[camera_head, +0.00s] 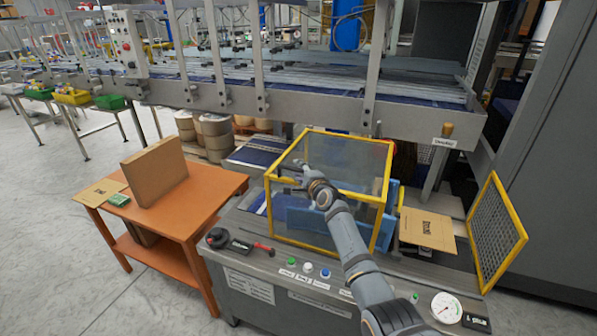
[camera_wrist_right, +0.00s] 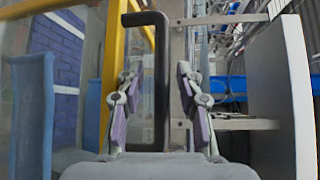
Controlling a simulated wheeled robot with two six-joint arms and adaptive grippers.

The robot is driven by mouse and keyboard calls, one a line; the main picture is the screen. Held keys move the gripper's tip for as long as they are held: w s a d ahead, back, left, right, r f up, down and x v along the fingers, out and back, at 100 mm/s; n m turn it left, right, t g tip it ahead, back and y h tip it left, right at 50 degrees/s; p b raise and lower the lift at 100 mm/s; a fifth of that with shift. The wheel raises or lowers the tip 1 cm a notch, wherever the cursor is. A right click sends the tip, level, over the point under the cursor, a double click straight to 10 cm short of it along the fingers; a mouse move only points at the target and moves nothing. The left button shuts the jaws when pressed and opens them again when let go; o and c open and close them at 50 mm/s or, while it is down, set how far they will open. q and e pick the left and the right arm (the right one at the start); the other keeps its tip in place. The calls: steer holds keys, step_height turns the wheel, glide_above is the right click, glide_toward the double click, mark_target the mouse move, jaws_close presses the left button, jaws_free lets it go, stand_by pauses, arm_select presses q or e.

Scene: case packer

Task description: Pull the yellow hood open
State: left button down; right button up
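The yellow hood (camera_head: 350,135) is a yellow-framed box with clear panels on the machine bench, and it looks closed. Its yellow frame also shows in the right wrist view (camera_wrist_right: 111,70). A black bar handle (camera_wrist_right: 161,70) stands upright in that view beside the yellow frame. My right gripper (camera_head: 292,170) is at the hood's left side in the head view. In the wrist view its two fingers (camera_wrist_right: 158,78) are spread, one on each side of the handle, with a visible gap at the right. My left gripper is not in view.
An orange table (camera_head: 205,190) with a cardboard box (camera_head: 155,172) stands left of the bench. A steel conveyor frame (camera_head: 300,108) runs behind the hood. A yellow-framed mesh guard (camera_head: 497,232) and a flat carton (camera_head: 427,230) are at the right. Buttons (camera_head: 308,267) line the bench front.

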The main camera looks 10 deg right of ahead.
steer(key=v, duration=1.2)
steer(key=shift+f, duration=0.1)
